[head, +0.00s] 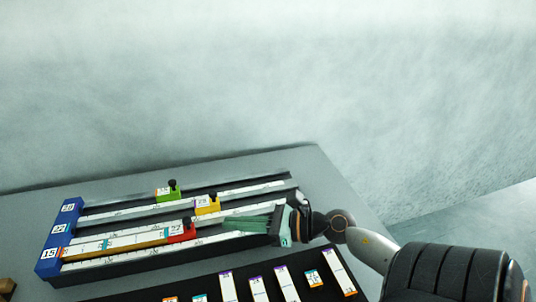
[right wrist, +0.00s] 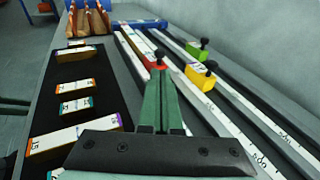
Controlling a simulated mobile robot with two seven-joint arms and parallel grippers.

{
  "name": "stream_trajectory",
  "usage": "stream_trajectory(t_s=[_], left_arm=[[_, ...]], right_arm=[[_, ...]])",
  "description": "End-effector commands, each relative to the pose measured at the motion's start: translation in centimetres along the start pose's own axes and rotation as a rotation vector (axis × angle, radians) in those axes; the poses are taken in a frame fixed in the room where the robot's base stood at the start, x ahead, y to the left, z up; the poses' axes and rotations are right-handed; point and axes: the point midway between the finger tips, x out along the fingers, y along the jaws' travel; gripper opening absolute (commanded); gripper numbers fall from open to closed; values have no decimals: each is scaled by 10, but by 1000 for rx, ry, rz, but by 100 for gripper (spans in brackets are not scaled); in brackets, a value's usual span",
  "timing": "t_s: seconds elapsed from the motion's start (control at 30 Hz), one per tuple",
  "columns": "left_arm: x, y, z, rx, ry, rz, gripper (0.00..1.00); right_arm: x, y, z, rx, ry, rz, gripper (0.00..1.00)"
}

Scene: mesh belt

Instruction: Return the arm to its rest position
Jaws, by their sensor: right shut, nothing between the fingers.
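My right gripper (head: 232,224) is shut and empty. Its green fingers point left above the rails, with their tips a little right of the red slider (head: 180,232). In the right wrist view the closed fingers (right wrist: 160,78) reach toward the red slider (right wrist: 153,62); whether they touch it I cannot tell. My right arm stretches out over the table (head: 312,165) from the lower right. My left gripper is not in view.
A yellow slider (head: 206,206) and a green slider (head: 166,194) sit on the farther rails. Blue numbered end blocks (head: 59,229) stand at the left. A black mat (head: 238,265) with several labelled blocks lies in front. The air above the table is clear.

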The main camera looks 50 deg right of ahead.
Motion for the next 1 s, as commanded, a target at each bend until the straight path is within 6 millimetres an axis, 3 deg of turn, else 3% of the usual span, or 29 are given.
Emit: stream_trajectory(t_s=[0.3, 0.77, 0.87, 1.0], left_arm=[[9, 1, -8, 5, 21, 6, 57], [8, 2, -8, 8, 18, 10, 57], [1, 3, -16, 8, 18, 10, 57], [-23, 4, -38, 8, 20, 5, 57]], right_arm=[[-47, 0, -1, 1, 1, 0, 0], [-60, 0, 1, -1, 0, 1, 0], [-62, 0, 12, -1, 0, 1, 0], [-67, 0, 47, -1, 0, 1, 0]])
